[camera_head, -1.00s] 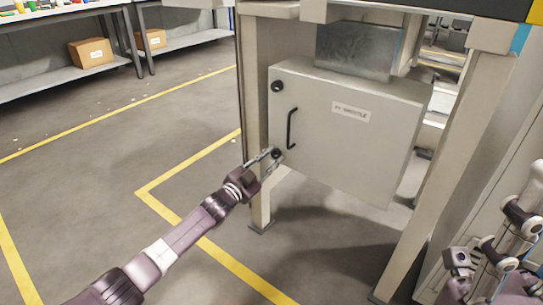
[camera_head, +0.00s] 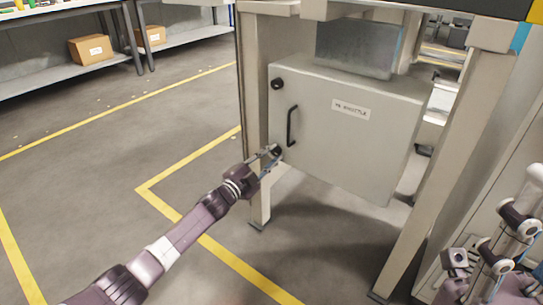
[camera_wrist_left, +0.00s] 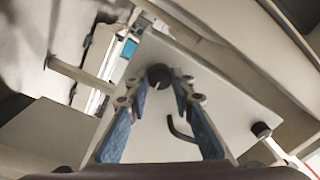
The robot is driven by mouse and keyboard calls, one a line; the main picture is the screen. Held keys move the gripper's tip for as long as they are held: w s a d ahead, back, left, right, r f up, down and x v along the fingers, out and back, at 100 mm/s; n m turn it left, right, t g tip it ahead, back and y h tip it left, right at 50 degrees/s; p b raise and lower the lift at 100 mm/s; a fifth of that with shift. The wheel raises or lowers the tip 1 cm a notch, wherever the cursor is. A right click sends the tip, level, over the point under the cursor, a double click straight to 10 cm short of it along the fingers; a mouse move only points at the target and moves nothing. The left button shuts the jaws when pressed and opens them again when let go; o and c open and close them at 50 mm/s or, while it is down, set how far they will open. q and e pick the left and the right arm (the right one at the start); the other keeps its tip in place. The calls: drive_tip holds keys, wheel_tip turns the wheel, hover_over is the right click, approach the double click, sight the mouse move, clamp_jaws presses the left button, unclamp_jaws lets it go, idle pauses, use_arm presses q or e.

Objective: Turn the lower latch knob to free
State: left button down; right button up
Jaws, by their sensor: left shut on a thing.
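The grey cabinet door (camera_head: 345,135) is closed and carries a dark upper knob (camera_head: 277,84), a black bar handle (camera_head: 291,126) and a dark lower latch knob (camera_head: 276,150) along its left edge. My left gripper (camera_head: 272,153) is at the lower latch knob, with its fingers on either side of it. In the left wrist view the lower latch knob (camera_wrist_left: 159,76) sits between the blue-padded fingertips, with a pale mark on its face. The handle (camera_wrist_left: 181,130) and upper knob (camera_wrist_left: 261,130) lie to the right there. My right arm shows in part at lower right; its fingers are not visible.
A frame post (camera_head: 447,165) stands right of the cabinet, and another post (camera_head: 257,205) is behind its left edge. A shelf (camera_head: 70,76) with cardboard boxes (camera_head: 91,51) stands far left. The floor left of the cabinet is clear, with yellow lines.

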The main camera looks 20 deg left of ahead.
use_arm(q)
drive_tip(key=c, duration=1.7)
unclamp_jaws()
drive_tip(key=shift+o, duration=0.2)
drive_tip(key=shift+s+a+f, duration=0.15)
drive_tip(key=shift+s+a, duration=0.05)
drive_tip(key=shift+s, duration=0.4)
drive_tip(key=v, duration=1)
drive_tip(key=shift+s, duration=0.35)
drive_tip(key=shift+a, duration=0.1)
